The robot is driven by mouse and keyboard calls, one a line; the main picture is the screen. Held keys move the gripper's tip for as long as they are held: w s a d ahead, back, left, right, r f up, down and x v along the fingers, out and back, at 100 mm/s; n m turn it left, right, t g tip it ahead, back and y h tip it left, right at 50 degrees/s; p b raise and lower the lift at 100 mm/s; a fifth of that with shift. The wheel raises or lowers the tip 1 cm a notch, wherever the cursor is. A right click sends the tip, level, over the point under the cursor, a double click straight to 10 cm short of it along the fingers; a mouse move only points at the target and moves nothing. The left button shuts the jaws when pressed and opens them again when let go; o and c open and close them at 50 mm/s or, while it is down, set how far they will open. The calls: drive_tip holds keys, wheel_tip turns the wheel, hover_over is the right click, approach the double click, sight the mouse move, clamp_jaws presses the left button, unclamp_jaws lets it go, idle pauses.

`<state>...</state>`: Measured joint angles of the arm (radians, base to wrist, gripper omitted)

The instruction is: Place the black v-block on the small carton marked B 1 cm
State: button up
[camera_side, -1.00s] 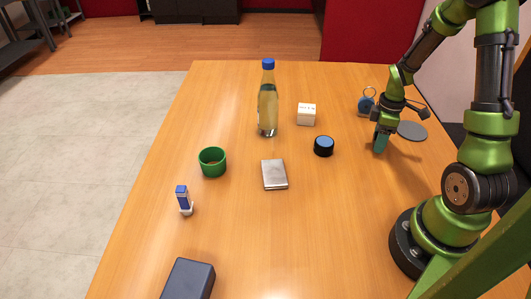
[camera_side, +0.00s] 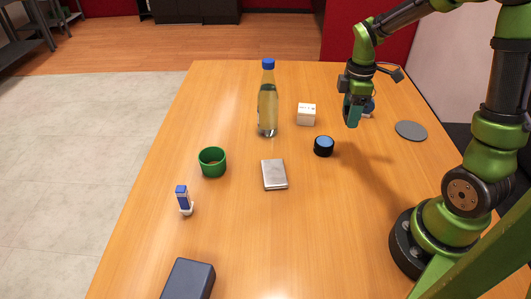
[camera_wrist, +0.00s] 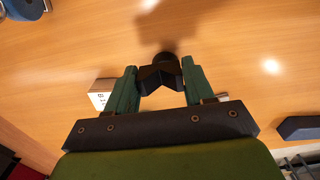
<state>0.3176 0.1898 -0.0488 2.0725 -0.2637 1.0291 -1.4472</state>
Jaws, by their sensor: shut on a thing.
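My gripper (camera_side: 351,113) is raised above the table at the back right, to the right of the small white carton (camera_side: 307,115). In the wrist view its green fingers (camera_wrist: 160,76) are shut on the black v-block (camera_wrist: 159,77), which sits between their tips with its notch showing. In the side view the v-block is not clearly visible behind the fingers. The carton stands on the table with dark print on it, too small to read in the side view. It also shows in the wrist view (camera_wrist: 98,95), beside the left finger and partly hidden.
A tall bottle (camera_side: 267,103) stands left of the carton. A black round tin with a blue top (camera_side: 324,146) is in front of it. A blue object (camera_side: 369,107) is partly behind my gripper. A grey disc (camera_side: 411,131), metal case (camera_side: 274,174) and green cup (camera_side: 212,162) stand apart.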

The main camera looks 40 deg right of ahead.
drive_tip(key=w+a, duration=0.1)
drive_tip(key=w, duration=0.1)
hover_over(308, 108)
drive_tip(key=shift+f, duration=2.4)
drive_tip(key=shift+f, duration=0.1)
drive_tip(key=o, duration=0.6)
drive_tip(key=shift+f, duration=0.1)
drive_tip(key=o, duration=0.4)
drive_tip(key=shift+o, duration=0.2)
